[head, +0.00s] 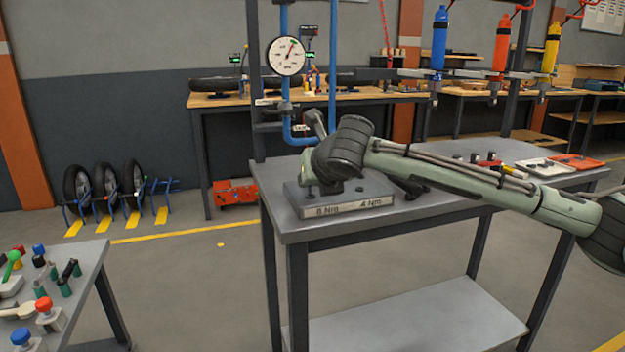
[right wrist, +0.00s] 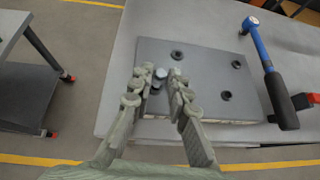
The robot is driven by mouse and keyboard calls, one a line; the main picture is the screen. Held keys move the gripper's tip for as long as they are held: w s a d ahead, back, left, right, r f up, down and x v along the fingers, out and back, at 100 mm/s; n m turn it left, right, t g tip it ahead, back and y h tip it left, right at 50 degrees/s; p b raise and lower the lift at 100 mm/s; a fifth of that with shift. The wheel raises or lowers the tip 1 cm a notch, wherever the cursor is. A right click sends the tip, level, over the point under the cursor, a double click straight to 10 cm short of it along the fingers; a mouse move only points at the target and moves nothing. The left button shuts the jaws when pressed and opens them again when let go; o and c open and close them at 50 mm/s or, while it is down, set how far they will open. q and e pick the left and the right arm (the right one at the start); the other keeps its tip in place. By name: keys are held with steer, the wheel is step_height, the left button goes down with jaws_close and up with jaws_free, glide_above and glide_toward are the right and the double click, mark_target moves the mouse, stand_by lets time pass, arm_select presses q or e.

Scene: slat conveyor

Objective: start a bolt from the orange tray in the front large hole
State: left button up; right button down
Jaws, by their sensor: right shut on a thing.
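My right gripper (right wrist: 161,72) is shut on a small grey bolt (right wrist: 157,77) over the plate in the right wrist view. Whether the bolt's tip is inside a hole cannot be told. The dark grey plate (right wrist: 205,80) has several dark round holes, one close under the fingertips. In the head view the plate (head: 375,191) carries a label reading "8 Nm" and "4 Nm", and my right gripper (head: 309,172) points down at its left part, mostly hidden by my wrist. The orange tray (head: 578,162) lies at the bench's far right. My left gripper is out of view.
A white tray (head: 545,167) lies beside the orange tray. A gauge (head: 286,56) on blue pipes stands behind the plate. Another bench (head: 95,265) with coloured parts is at the left.

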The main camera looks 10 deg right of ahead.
steer(key=shift+f, duration=0.65)
steer(key=shift+s+a+m+h, duration=0.1)
steer(key=shift+a+m+h, duration=0.15)
steer(key=shift+m+h, duration=1.35)
steer(key=shift+f, duration=0.1)
steer(key=shift+a, duration=0.15)
steer(key=shift+a+m+g+h, duration=0.15)
steer(key=shift+m+g+h, duration=0.35)
steer(key=shift+m+h, duration=0.7)
steer(key=shift+m, duration=0.3)
